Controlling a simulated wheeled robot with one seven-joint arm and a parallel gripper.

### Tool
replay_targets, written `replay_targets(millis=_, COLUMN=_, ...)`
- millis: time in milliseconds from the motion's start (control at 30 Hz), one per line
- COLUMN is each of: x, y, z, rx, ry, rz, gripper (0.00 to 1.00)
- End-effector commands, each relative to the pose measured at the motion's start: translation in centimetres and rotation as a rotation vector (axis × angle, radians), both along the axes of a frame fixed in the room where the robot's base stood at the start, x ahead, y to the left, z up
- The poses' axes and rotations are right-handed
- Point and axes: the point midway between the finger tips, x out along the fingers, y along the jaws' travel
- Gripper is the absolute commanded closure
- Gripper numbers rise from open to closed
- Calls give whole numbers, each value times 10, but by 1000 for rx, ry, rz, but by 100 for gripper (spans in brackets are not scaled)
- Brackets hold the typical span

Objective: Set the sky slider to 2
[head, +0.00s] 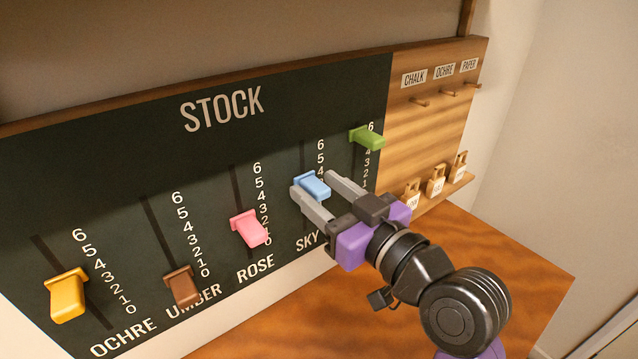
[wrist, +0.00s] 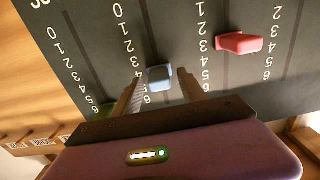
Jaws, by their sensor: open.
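The sky slider's blue knob (head: 314,186) sits on the dark STOCK board (head: 222,143) above the SKY label (head: 307,243). It stands at about 4 on its scale; the lower numbers are hidden in the head view. In the wrist view the knob (wrist: 159,77) is beside the 4. My gripper (head: 315,181) is open, one finger on each side of the knob. In the wrist view my gripper (wrist: 161,80) has the knob between its fingers, with visible gaps. I cannot tell whether either finger touches it.
The pink rose knob (head: 250,228) is left of my gripper. A green knob (head: 368,138) is close on the right and higher. The brown umber knob (head: 183,286) and yellow ochre knob (head: 68,295) are farther left.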

Motion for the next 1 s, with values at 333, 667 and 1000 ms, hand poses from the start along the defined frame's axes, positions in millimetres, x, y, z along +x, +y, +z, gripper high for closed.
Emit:
replay_targets(millis=333, x=5, y=3, z=0, rx=-1, ry=-1, rz=-1, gripper=51)
replay_targets(millis=667, x=5, y=3, z=0, rx=-1, ry=-1, rz=-1, gripper=100)
replay_targets(millis=1000, x=5, y=3, z=0, rx=-1, ry=-1, rz=-1, gripper=100)
